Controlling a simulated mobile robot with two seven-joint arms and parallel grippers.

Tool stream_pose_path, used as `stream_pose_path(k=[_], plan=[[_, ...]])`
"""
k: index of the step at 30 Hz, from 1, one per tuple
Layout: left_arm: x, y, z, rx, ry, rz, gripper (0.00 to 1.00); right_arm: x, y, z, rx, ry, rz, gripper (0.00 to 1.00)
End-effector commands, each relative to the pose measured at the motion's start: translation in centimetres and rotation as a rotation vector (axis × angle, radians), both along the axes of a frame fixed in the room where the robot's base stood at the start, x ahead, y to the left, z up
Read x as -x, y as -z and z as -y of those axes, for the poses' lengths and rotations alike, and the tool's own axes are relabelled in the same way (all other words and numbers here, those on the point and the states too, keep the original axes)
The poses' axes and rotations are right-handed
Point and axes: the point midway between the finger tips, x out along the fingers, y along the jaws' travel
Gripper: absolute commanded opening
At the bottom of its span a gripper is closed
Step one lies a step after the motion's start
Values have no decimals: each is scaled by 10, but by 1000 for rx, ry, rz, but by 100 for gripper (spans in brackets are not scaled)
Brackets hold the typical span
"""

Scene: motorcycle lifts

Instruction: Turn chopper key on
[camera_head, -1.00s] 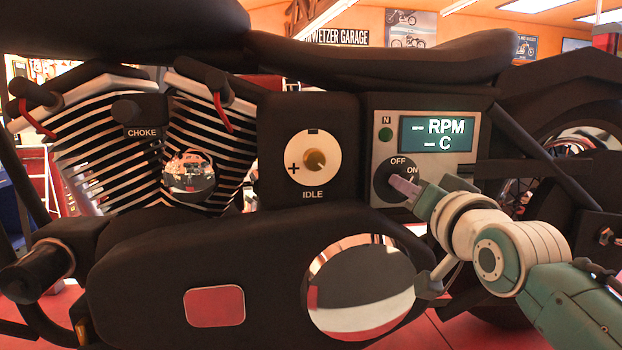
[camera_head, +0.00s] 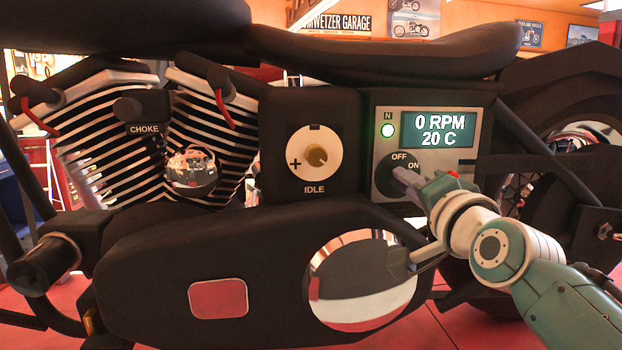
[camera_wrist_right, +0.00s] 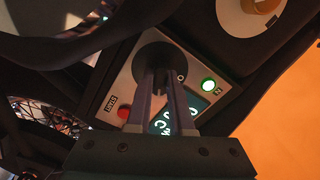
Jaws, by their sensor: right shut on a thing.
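The ignition switch (camera_head: 390,174) is a round black dial marked OFF and ON on the grey panel (camera_head: 383,111) at the right of the engine. My right gripper (camera_head: 409,180) is shut on the key at this dial; its fingers hide most of the key. In the right wrist view the two fingers (camera_wrist_right: 165,85) reach to the black dial (camera_wrist_right: 158,58). The display (camera_head: 438,132) reads 0 RPM and 20 C. The green N light (camera_head: 388,131) is lit. My left gripper is not in view.
Left of the panel is the IDLE knob (camera_head: 316,156), and further left the CHOKE knob (camera_head: 141,108). A red button (camera_wrist_right: 123,113) shows by the dial in the wrist view. The seat (camera_head: 400,55) overhangs the panel.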

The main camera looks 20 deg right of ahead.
Motion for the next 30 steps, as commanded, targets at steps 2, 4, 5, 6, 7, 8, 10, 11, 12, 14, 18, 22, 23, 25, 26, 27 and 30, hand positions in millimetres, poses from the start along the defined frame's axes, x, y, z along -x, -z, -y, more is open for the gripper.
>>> stream_pose_path(k=[2, 4, 5, 6, 7, 8, 10, 11, 12, 14, 18, 22, 23, 25, 26, 27, 30], plan=[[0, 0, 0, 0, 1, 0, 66, 0, 0, 0, -8, 0, 2, 0], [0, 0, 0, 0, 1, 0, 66, 0, 0, 0, -9, 0, 2, 0], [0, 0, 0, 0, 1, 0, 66, 0, 0, 0, -9, 0, 2, 0], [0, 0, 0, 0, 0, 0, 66, 0, 0, 0, -9, 0, 2, 0], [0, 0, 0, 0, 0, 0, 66, 0, 0, 0, -9, 0, 2, 0], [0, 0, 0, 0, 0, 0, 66, 0, 0, 0, -9, 0, 2, 0], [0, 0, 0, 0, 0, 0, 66, 0, 0, 0, -8, 0, 2, 0], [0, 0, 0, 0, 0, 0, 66, 0, 0, 0, -8, 0, 2, 21], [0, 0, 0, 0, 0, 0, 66, 0, 0, 0, -8, 0, 2, 26], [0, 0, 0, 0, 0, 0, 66, 0, 0, 0, -8, 0, 2, 32], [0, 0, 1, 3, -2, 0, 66, 0, 0, 0, -6, 0, 1, 48], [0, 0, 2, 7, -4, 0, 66, 0, 0, 0, -5, 0, 1, 50], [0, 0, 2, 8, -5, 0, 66, 0, 0, 0, -5, 0, 1, 50], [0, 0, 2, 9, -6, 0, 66, 0, 0, 0, -5, 0, 1, 50], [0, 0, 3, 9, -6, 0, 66, 0, 0, 0, -5, 0, 1, 50], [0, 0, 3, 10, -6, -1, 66, 2, 0, 0, -5, 0, 1, 50], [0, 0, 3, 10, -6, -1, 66, 8, 1, -2, -5, 0, 1, 50]])
